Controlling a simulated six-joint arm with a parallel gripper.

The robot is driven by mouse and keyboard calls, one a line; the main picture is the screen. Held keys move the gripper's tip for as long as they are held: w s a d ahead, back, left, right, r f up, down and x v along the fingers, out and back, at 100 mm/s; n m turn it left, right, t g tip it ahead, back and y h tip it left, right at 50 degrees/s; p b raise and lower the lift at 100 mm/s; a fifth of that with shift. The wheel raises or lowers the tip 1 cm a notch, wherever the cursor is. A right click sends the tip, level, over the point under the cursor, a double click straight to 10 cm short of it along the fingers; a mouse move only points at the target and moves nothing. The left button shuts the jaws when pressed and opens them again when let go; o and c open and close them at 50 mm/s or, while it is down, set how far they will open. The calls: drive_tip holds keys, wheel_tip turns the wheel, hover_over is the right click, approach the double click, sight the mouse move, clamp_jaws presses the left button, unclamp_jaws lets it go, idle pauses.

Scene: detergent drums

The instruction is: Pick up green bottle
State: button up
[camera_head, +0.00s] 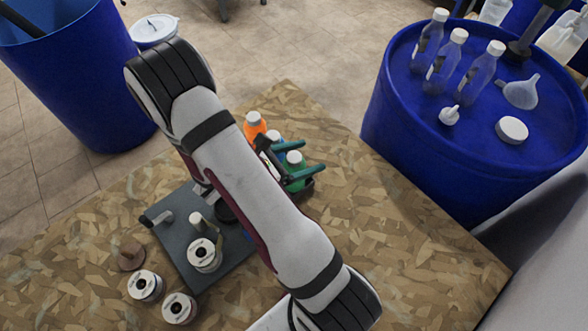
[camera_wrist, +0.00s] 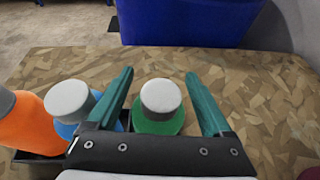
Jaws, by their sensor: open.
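The green bottle (camera_wrist: 159,115) has a white cap and stands upright at the right end of a row of bottles. In the head view the green bottle (camera_head: 297,170) is partly hidden by my gripper (camera_head: 320,170). In the wrist view my gripper (camera_wrist: 160,82) is open, with one teal finger on each side of the bottle's cap. The fingers appear apart from the bottle, and nothing is held. The bottle's lower part is hidden by the gripper body.
A blue bottle (camera_wrist: 72,103) and an orange bottle (camera_wrist: 24,122) stand left of the green one. They sit in a dark tray (camera_wrist: 40,157). White spools (camera_head: 205,254) are on the board's near left. A blue drum (camera_head: 400,135) with clear bottles stands right. The board right of the gripper is clear.

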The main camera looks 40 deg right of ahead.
clamp_jaws()
idle(0.3)
idle(0.3)
